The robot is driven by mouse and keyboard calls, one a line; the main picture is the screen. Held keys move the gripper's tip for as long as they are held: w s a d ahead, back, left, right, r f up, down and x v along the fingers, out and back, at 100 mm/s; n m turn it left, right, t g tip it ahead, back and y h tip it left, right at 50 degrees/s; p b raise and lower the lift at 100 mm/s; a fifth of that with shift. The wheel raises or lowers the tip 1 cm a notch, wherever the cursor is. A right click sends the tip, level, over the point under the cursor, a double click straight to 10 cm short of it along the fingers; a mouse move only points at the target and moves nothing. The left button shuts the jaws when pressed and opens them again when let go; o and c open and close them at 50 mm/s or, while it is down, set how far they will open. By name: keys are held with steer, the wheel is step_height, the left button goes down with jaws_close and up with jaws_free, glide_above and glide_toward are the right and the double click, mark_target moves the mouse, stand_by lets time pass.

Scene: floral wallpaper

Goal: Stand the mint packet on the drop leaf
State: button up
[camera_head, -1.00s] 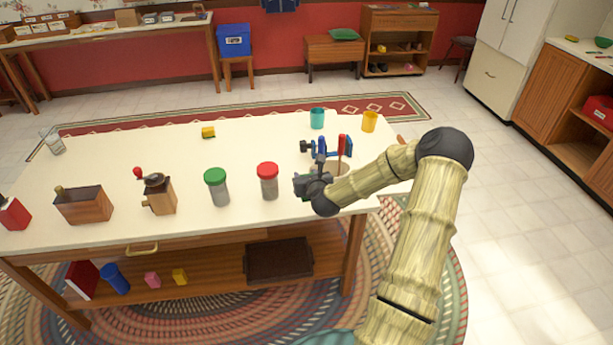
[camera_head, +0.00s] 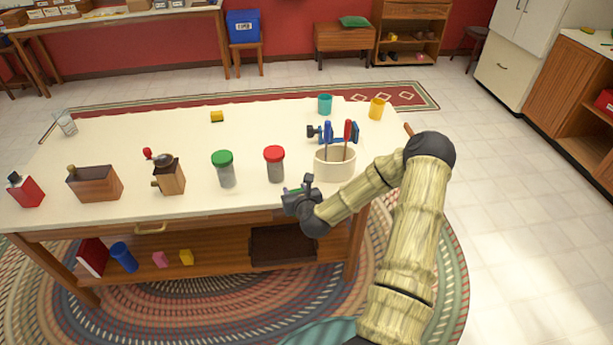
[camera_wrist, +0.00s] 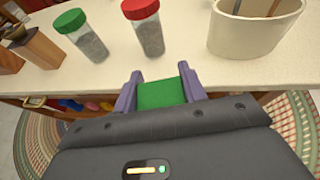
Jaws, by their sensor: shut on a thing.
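My gripper (camera_head: 290,192) is at the table's front edge, left of and in front of the cream pot. In the wrist view its two purple fingers (camera_wrist: 161,92) are shut on a flat green packet (camera_wrist: 161,94), which I take to be the mint packet. Only its upper part shows between the fingers; its lower part is hidden by the gripper body. It appears just off the near edge of the white table top (camera_head: 240,135). I cannot make out a separate drop leaf on this table.
A red-lidded jar (camera_head: 275,165) and a green-lidded jar (camera_head: 225,170) stand left of my gripper. The cream pot (camera_head: 335,168) with tools stands behind it. A wooden grinder (camera_head: 170,178) is farther left. The table's middle is clear.

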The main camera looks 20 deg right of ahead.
steer(key=s+a+f, duration=0.2)
steer(key=s+a, duration=0.1)
steer(key=a, duration=0.2)
steer(key=s+a+f+n+y, duration=0.1)
steer(key=s+a+f, duration=0.2)
steer(key=s+a, duration=0.1)
steer(key=shift+s+a+y, duration=0.15)
steer(key=shift+a+y, duration=0.15)
steer(key=shift+a, duration=0.5)
